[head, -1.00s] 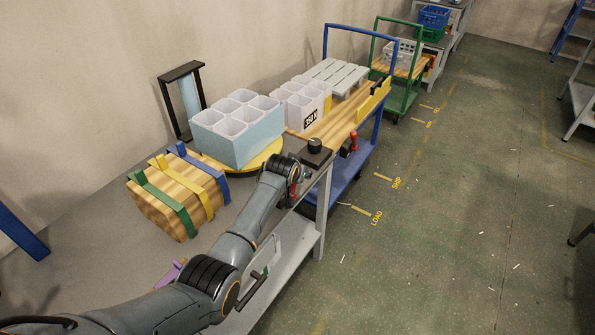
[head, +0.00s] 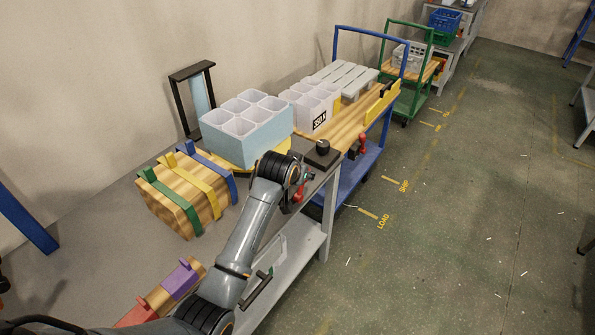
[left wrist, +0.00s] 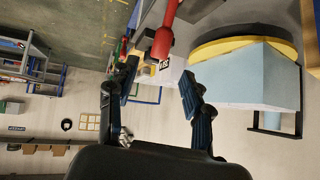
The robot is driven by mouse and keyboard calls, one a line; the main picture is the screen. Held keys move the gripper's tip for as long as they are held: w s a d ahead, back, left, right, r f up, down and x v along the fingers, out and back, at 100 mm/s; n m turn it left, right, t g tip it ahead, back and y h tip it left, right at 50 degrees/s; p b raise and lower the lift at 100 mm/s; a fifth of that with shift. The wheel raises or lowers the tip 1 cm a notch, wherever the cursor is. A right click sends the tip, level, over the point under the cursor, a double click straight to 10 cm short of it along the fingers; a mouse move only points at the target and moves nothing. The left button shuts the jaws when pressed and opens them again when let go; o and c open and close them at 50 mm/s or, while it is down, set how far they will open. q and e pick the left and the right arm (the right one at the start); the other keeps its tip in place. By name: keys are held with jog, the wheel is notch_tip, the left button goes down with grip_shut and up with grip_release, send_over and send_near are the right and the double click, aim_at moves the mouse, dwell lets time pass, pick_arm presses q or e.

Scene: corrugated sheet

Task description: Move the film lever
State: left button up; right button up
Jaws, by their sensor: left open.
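A red lever handle (head: 299,193) stands at the front edge of the grey bench, near the yellow turntable (head: 240,160). I cannot tell for sure that it is the film lever; another red handle (head: 362,145) is farther right by the blue cart. In the left wrist view a red handle (left wrist: 166,34) is ahead of my left gripper (left wrist: 158,90), near its opening. The gripper's dark fingers are apart with nothing between them. In the head view my left arm's wrist hides most of the gripper. My right gripper is out of view.
A light blue box with white cups (head: 245,135) stands on the turntable. A black knob (head: 322,147) on a dark base is to the right. A strapped wooden bundle (head: 185,195) lies left. A black frame (head: 175,100) stands behind. The floor at right is mostly clear.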

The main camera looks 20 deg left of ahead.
pick_arm(q)
jog(key=shift+v, duration=0.85)
